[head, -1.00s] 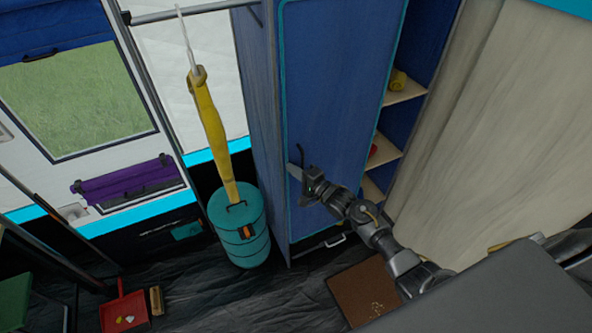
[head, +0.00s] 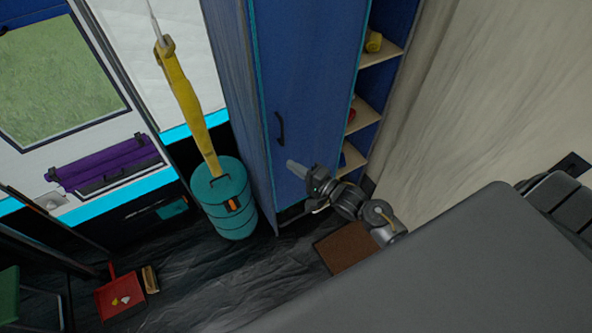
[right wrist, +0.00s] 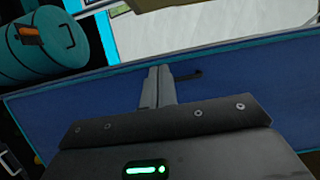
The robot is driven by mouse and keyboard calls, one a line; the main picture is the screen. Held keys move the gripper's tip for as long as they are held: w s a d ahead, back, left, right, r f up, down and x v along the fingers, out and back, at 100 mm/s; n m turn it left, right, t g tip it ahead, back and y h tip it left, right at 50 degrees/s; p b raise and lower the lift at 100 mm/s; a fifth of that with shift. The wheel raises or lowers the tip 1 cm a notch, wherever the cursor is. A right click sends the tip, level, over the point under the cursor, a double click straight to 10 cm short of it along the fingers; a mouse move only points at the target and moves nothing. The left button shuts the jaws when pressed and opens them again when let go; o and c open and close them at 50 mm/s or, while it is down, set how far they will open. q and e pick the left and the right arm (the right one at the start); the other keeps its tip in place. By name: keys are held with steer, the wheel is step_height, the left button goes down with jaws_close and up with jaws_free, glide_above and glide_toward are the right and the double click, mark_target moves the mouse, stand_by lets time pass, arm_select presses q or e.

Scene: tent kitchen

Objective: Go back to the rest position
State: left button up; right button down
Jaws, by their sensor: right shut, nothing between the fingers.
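My right gripper (head: 292,166) is in front of the blue cabinet door (head: 310,70), below and right of its dark handle (head: 280,128). Its fingers are together with nothing between them. My left gripper is not in view.
A teal canister (head: 226,205) stands left of the cabinet, under a hanging yellow item (head: 190,105). Open shelves (head: 378,58) are right of the door. A brown mat (head: 342,248), a red dustpan (head: 120,298) and a brush (head: 150,279) lie on the floor.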

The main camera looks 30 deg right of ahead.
steer(key=shift+s, duration=0.4)
steer(key=s+d+f+n+g+h, duration=0.2)
steer(key=s+f+n, duration=0.2)
steer(key=f, duration=0.6)
steer(key=s+d+f+n+g+h+b, duration=0.1)
steer(key=s+d+f+n+g+h, duration=0.2)
steer(key=f, duration=0.7)
steer(key=s+f+n+g+h, duration=0.15)
steer(key=s+f+n, duration=0.3)
steer(key=f, duration=0.65)
steer(key=s+f+n+g+b, duration=0.1)
steer(key=s+f+g, duration=0.2)
steer(key=s, duration=0.8)
steer(key=s+a+f+n+g+b, duration=0.1)
steer(key=s+f+g, duration=0.2)
steer(key=s+f, duration=0.5)
steer(key=s+f+n+g+h+b, duration=0.1)
steer(key=s+f, duration=0.5)
steer(key=s, duration=0.7)
steer(key=shift+s+a+f+n+g, duration=0.2)
steer(key=shift+s+n+g, duration=0.25)
steer(key=shift+g, duration=0.5)
